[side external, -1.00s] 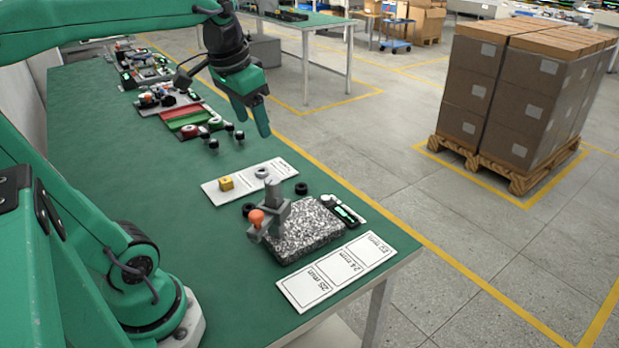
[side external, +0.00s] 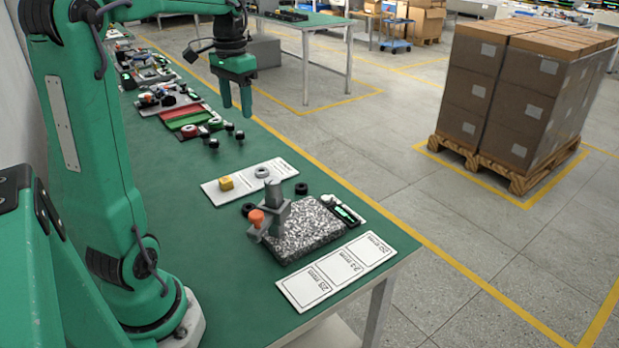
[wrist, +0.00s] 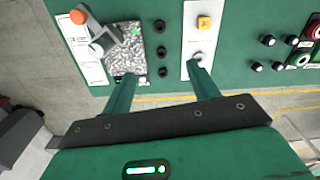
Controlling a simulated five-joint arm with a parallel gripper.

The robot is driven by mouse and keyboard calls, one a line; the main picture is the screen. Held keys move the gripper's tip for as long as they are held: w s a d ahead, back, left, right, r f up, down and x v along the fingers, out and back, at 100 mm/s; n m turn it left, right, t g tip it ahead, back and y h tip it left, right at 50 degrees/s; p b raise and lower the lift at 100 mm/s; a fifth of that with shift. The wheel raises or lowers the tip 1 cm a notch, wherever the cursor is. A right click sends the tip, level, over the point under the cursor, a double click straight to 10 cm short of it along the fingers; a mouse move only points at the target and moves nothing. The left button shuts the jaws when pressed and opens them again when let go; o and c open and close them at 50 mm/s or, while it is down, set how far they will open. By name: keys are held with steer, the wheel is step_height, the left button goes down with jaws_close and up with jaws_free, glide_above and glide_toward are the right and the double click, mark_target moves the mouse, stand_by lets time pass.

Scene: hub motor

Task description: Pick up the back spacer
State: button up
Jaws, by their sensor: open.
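Three black ring-shaped spacers lie in a row on the green table between the speckled plate and a white card. In the wrist view they are a top spacer (wrist: 159,26), a middle spacer (wrist: 161,51) and a bottom spacer (wrist: 162,72). The side view shows one spacer by the plate's far right corner (side external: 301,188) and one at its left (side external: 249,209); the middle one is hidden behind the grey post. I cannot tell which is called back. My gripper (side external: 236,110) is open and empty, pointing down, well above the table and apart from the spacers.
A grey stand with an orange knob (side external: 257,217) rises from the speckled plate (side external: 305,235). A white card (side external: 240,185) carries a yellow cube (side external: 226,183) and a grey ring (side external: 262,172). A card with millimetre labels (side external: 340,268) lies in front. Several black knobs stand beyond.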

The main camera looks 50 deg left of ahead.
mark_target(249, 207)
step_height(249, 207, down, 29)
steer(key=shift+s+r, duration=0.1)
stand_by(1.3)
stand_by(0.3)
steer(key=c, duration=1.1)
steer(key=shift+r, duration=0.15)
steer(key=shift+r, duration=4.85)
